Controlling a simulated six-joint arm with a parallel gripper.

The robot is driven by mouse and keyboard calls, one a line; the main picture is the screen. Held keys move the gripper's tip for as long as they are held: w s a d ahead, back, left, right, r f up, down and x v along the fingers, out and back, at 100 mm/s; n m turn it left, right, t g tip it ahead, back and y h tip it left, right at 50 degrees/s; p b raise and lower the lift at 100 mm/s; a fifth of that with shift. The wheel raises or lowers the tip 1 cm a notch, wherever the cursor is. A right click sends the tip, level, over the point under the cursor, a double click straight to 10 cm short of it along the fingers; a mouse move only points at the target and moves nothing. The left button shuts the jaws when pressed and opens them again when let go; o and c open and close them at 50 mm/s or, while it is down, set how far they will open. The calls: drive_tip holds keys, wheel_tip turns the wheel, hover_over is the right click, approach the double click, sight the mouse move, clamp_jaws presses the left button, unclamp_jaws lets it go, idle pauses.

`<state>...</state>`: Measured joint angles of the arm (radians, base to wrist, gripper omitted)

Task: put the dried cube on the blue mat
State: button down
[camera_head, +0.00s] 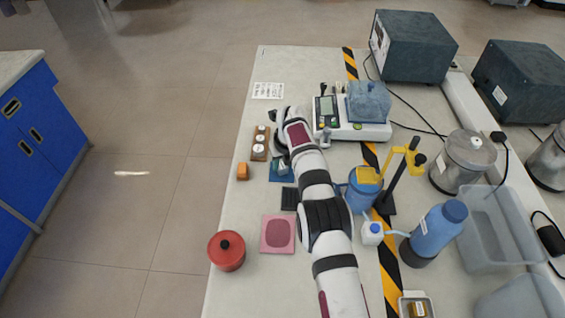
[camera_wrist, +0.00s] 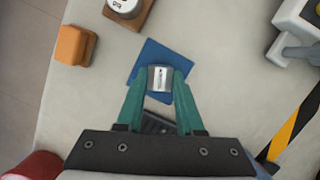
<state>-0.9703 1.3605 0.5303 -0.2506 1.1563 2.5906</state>
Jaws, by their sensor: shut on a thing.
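A small silvery-white block with a dark mark on its face (camera_wrist: 160,79), which looks like the cube, is between my gripper's teal fingertips. My gripper (camera_wrist: 160,74) is shut on it. The blue mat (camera_wrist: 150,52) lies beneath the block in the wrist view; its far and left parts show around the fingers. The mat also shows in the head view (camera_head: 277,177), partly covered by my gripper (camera_head: 281,166). I cannot tell whether the block touches the mat or is just above it.
An orange block (camera_head: 242,171) and a wooden holder with white-faced pieces (camera_head: 260,143) stand left of the mat. A dark grid pad (camera_head: 289,199), pink mat (camera_head: 269,246) and red pot (camera_head: 227,251) are nearer. A scale (camera_head: 345,130) stands behind right.

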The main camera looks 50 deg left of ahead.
drive_tip(key=c, duration=0.5)
unclamp_jaws()
drive_tip(key=shift+f, duration=0.1)
drive_tip(key=shift+c, duration=0.2)
